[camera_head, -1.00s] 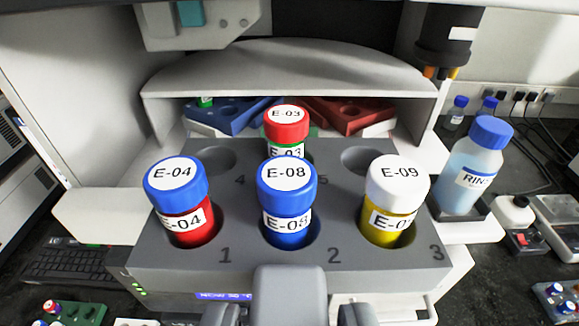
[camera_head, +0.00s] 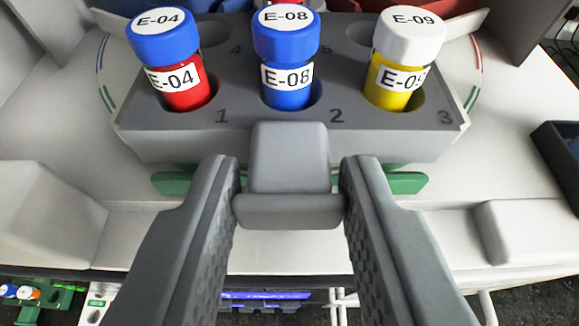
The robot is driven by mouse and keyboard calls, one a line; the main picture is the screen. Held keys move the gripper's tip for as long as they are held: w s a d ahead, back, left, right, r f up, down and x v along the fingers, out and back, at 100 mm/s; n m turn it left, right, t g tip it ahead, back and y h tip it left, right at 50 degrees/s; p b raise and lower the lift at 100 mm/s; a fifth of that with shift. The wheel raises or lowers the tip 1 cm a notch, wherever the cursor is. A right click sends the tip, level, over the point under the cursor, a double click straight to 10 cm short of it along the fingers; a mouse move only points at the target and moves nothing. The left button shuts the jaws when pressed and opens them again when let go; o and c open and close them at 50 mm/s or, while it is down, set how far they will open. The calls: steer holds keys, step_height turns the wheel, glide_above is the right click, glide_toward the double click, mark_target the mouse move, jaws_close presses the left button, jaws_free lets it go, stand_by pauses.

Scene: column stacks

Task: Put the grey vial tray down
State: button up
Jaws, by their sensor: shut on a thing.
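The grey vial tray (camera_head: 270,140) lies ahead in the upper middle of the view, above a white round platform (camera_head: 478,150) inside the machine. It holds a blue-capped red vial E-04 (camera_head: 172,65) in hole 1, a blue vial E-08 (camera_head: 287,62) in hole 2 and a white-capped yellow vial E-09 (camera_head: 403,62) in hole 3. My gripper (camera_head: 290,208) is shut on the tray's front handle (camera_head: 289,165), one finger on each side. Whether the tray touches what is below is unclear.
Green edges (camera_head: 408,184) stick out below the tray on both sides. White raised blocks stand at left (camera_head: 45,215) and right (camera_head: 525,230). A dark blue holder (camera_head: 562,150) is at the right edge. A green rack (camera_head: 28,298) with small vials is at the lower left.

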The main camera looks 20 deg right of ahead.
steer(key=shift+w+f, duration=0.1)
steer(key=shift+f, duration=0.05)
steer(key=o, duration=1)
steer(key=shift+s+r, duration=0.25)
steer(key=shift+s, duration=0.1)
steer(key=shift+v, duration=5.65)
steer(key=shift+a, duration=0.1)
